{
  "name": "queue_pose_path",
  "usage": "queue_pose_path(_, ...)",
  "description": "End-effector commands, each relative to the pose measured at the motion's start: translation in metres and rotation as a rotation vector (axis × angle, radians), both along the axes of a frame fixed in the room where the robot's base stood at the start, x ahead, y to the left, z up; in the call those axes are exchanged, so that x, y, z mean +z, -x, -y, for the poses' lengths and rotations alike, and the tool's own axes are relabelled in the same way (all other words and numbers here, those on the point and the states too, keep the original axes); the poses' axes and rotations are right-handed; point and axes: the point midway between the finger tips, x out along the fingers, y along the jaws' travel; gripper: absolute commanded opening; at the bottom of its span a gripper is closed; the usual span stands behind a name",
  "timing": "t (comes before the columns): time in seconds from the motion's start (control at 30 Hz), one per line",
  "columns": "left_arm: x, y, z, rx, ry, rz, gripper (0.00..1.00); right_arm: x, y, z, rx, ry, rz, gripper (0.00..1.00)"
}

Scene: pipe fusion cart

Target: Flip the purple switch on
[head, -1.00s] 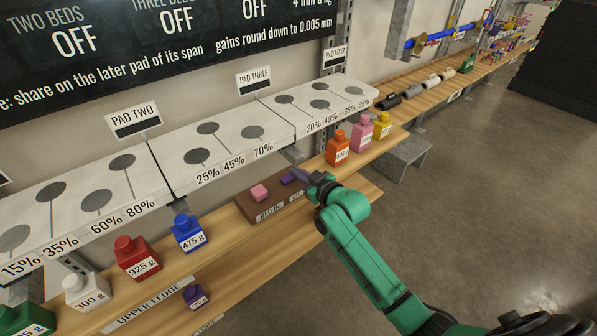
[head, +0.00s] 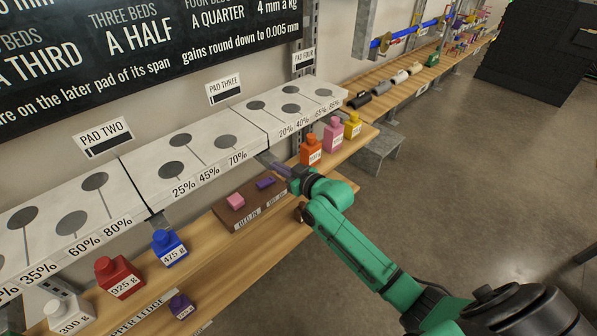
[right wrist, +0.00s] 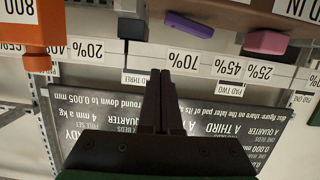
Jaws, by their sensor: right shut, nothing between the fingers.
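The purple switch (head: 265,183) is a small slanted lever on a brown block (head: 240,222), to the right of a pink switch (head: 235,201). In the right wrist view, the purple switch (right wrist: 188,24) and pink switch (right wrist: 266,42) show upside down near the top, the purple one tilted. My right gripper (head: 266,160) is shut and empty. It is just beyond and above the purple switch, apart from it, by the front of the white pads. Its closed fingers (right wrist: 160,100) fill the middle of the right wrist view. My left gripper is not in view.
White pads (head: 150,183) with grey discs run behind the wooden ledge. Orange (head: 310,152), pink (head: 333,135) and yellow (head: 353,125) weights stand right of the block. Blue (head: 167,248) and red (head: 118,277) weights stand left. The black wall sign (head: 150,45) reads A THIRD, A HALF, A QUARTER.

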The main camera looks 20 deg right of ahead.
Motion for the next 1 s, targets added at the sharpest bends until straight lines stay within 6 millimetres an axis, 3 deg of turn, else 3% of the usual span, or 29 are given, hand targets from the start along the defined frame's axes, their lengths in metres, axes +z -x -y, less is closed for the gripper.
queue_pose_path(0.03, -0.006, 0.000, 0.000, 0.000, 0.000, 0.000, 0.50, -0.008, 0.015, 0.006, 0.002, 0.005, -0.012, 0.00)
queue_pose_path(0.2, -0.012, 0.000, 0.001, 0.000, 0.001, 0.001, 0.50, 0.002, 0.051, 0.022, 0.001, 0.006, -0.010, 0.00)
queue_pose_path(0.4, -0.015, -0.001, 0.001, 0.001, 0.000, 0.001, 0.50, 0.011, 0.077, 0.034, 0.001, 0.003, -0.008, 0.00)
queue_pose_path(0.9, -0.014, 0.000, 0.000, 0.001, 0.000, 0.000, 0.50, 0.013, 0.080, 0.035, 0.001, 0.003, -0.008, 0.00)
queue_pose_path(1.0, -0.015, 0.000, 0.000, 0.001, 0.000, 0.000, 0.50, 0.003, 0.079, 0.039, -0.011, 0.006, -0.024, 0.00)
